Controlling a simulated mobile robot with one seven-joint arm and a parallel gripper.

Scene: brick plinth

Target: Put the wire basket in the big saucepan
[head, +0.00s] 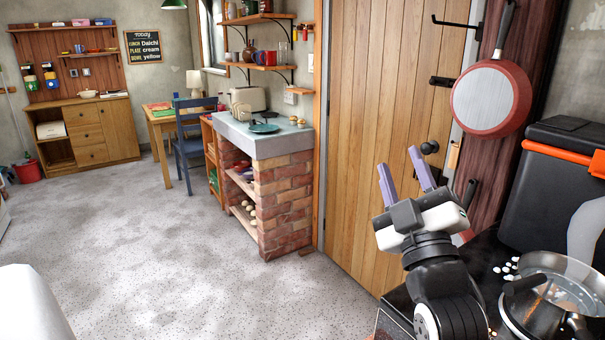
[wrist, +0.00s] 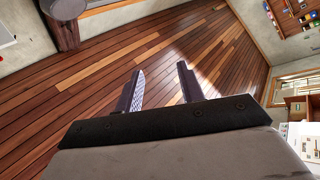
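My gripper (head: 398,160) is raised at the right of the head view, with its two purple fingers pointing up and apart. In the wrist view the gripper (wrist: 160,70) is open, with nothing between its fingers. A shiny metal pan (head: 575,278) stands at the lower right corner of the head view, cut off by the frame edge, below and right of the gripper. I cannot tell whether it is the big saucepan. I cannot make out a wire basket in either view.
A red pan (head: 492,97) hangs on the wall right of the wooden door (head: 385,110). A black box with an orange handle (head: 560,165) stands behind the metal pan. A brick plinth (head: 285,205) carries a toaster (head: 248,99) and a dark plate (head: 264,128). The grey floor (head: 150,230) is mostly clear.

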